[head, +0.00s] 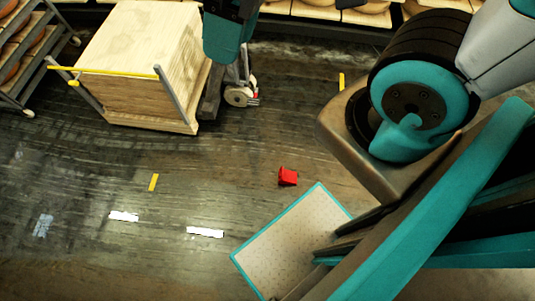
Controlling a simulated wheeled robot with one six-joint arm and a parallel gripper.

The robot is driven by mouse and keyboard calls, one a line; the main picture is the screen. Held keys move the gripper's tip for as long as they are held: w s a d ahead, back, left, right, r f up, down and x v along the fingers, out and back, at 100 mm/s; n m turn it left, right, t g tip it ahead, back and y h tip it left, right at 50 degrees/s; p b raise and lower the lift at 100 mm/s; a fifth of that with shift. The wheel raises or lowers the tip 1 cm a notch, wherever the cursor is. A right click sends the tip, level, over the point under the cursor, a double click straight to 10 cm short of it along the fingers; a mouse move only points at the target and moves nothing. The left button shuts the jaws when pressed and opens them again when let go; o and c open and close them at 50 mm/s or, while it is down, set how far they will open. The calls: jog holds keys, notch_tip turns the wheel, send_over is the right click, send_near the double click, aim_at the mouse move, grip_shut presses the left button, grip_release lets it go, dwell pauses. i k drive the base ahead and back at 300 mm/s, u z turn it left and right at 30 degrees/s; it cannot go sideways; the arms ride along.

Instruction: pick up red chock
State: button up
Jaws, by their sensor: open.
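The red chock (288,176) is a small red block lying on the dark floor, near the middle of the head view. It is just above and left of the teal-edged plate's top corner, apart from it. Nothing covers it. A dark and teal part, which looks like part of my arm, hangs at the top centre, well above and left of the chock in the picture. My large teal and black arm joint fills the right side.
A shelf rack (22,55) is at far left. Shelves with cheese wheels (368,18) line the top. The floor around the chock is clear, with yellow and white marks.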

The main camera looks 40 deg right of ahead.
aim_at(286, 177)
jog(key=u, duration=0.8)
jog(key=k, duration=1.2)
jog(key=u, duration=0.55)
jog(key=i, duration=1.3)
jog(key=z, duration=1.8)
